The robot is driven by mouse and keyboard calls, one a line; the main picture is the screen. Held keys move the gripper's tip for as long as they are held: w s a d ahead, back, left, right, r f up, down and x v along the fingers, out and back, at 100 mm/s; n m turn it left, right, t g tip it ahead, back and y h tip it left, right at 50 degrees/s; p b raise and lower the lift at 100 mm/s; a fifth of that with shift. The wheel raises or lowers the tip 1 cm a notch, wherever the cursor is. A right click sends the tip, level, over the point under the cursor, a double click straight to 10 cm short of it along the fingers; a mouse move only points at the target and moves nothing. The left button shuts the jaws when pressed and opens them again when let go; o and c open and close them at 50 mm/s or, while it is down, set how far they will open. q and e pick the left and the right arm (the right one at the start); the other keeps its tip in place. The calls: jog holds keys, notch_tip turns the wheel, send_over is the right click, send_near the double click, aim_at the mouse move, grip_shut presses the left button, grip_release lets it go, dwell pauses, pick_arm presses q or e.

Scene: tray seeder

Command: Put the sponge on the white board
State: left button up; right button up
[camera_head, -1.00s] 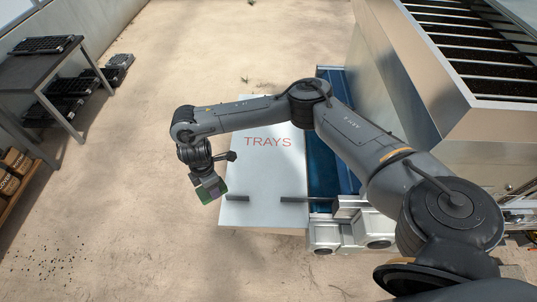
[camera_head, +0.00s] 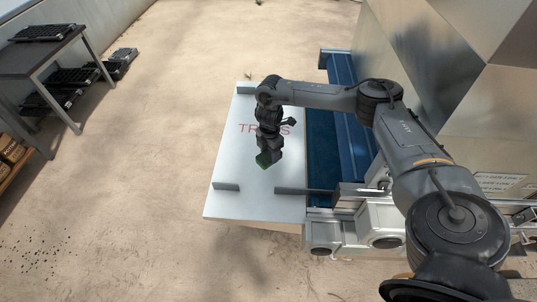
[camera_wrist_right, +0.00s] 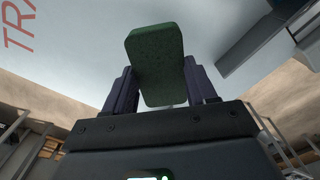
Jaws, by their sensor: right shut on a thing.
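The sponge (camera_wrist_right: 155,62) is a dark green block between the two fingers of my right gripper (camera_wrist_right: 160,92) in the right wrist view. In the head view the sponge (camera_head: 263,160) shows as a small green patch at the tip of my right gripper (camera_head: 268,155), which is shut on it. The white board (camera_head: 232,205), marked with red "TRAYS" lettering, lies beneath. The sponge appears over the board's middle; the gap between them is hard to judge. My arm hides part of the lettering. My left gripper is not in view.
Grey bars stand on the board at its front left (camera_head: 226,186) and front right (camera_head: 291,190), and another at the back (camera_head: 245,90). A blue conveyor (camera_head: 325,160) runs along the board's right side.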

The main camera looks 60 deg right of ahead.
jog(key=shift+f+b, duration=0.4)
jog(key=shift+f, duration=2.75)
jog(key=shift+f, duration=0.2)
jog(key=o, duration=1.1)
jog(key=shift+r, duration=0.1)
jog(key=shift+r, duration=0.1)
jog(key=shift+r+p, duration=0.55)
jog(key=shift+r, duration=3.25)
